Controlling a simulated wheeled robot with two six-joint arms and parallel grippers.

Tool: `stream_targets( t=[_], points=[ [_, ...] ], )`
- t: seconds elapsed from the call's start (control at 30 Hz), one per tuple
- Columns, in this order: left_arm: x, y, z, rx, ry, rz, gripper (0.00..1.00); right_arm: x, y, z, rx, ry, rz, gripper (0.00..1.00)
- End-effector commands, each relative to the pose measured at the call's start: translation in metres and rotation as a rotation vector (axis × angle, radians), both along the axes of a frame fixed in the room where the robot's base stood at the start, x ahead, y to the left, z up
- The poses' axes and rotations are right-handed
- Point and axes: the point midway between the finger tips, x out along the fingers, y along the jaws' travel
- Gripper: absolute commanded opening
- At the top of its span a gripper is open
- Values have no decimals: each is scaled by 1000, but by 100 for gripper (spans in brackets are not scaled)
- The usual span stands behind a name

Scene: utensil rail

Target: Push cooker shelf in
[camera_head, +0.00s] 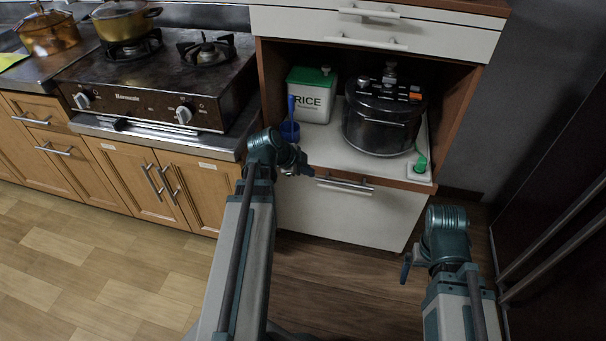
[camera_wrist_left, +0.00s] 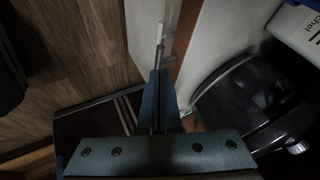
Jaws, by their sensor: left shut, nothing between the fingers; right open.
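The cooker shelf (camera_head: 330,160) is a white board with a brown wooden front edge, in the open cabinet bay in the head view. Its front right corner appears to stick out past the cabinet side. A dark rice cooker (camera_head: 383,118) sits on it. My left gripper (camera_head: 297,168) is shut and empty at the left part of the shelf's front edge. In the left wrist view its closed fingers (camera_wrist_left: 158,88) point along the wooden edge near a bar handle; contact cannot be told. My right gripper (camera_head: 406,266) is low at the right, away from the shelf, and open.
A white drawer front (camera_head: 345,215) is below. The stove (camera_head: 160,85) is left; floor in front is clear.

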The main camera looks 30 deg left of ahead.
Motion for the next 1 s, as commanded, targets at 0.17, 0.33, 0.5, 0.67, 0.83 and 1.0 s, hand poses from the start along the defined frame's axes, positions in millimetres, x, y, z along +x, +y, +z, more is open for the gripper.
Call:
stream_targets(
  t=[0.17, 0.33, 0.5, 0.67, 0.83, 1.0],
  points=[
    [19, -7, -32, 0, 0, -2, 0, 0, -1, -32, -3, -2, 2, 100],
    [42, -3, -31, 0, 0, 0, 0, 0, -1, -31, -4, -2, 3, 100],
    [56, 1, -31, 0, 0, 0, 0, 1, -1, -31, -4, -2, 3, 100],
    [60, 2, -31, 0, 0, 0, 0, 1, -1, -31, -4, -2, 2, 100],
    [60, 2, -31, 0, 0, 0, 0, 1, -1, -31, -4, -2, 2, 100],
    [61, 2, -31, 0, 0, 0, 0, 1, -1, -31, -4, -2, 2, 100]
  ],
)
